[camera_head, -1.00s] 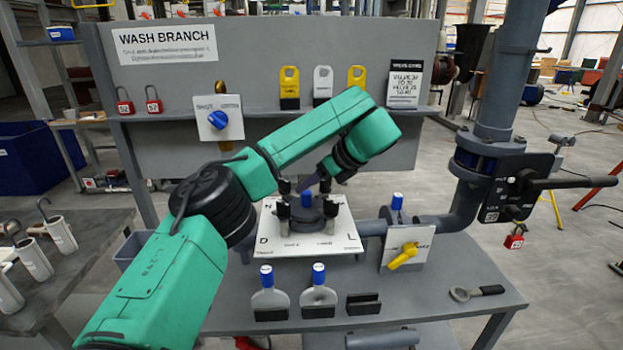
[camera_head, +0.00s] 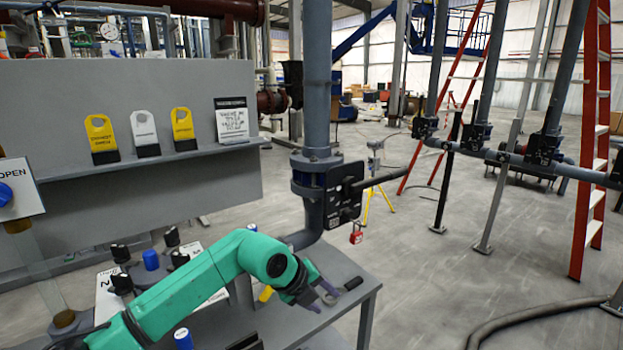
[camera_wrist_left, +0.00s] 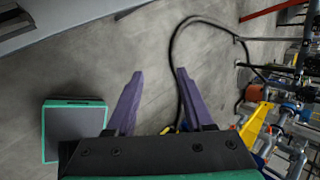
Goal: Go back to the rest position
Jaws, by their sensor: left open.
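My left arm comes in from the lower left in the head view and reaches across the bench (camera_head: 364,288). My left gripper (camera_head: 325,298) hangs over the bench's right part, near the dark handle of a tool lying there. In the left wrist view its two purple fingers (camera_wrist_left: 157,95) stand apart with nothing between them, and grey floor shows beyond. My right gripper is in neither view.
A vertical grey pipe (camera_head: 317,100) with a valve lever (camera_head: 393,177) and red padlock (camera_head: 356,237) rises behind the gripper. A panel (camera_head: 120,110) holds yellow and white tags. Blue-capped parts (camera_head: 150,260) stand at left.

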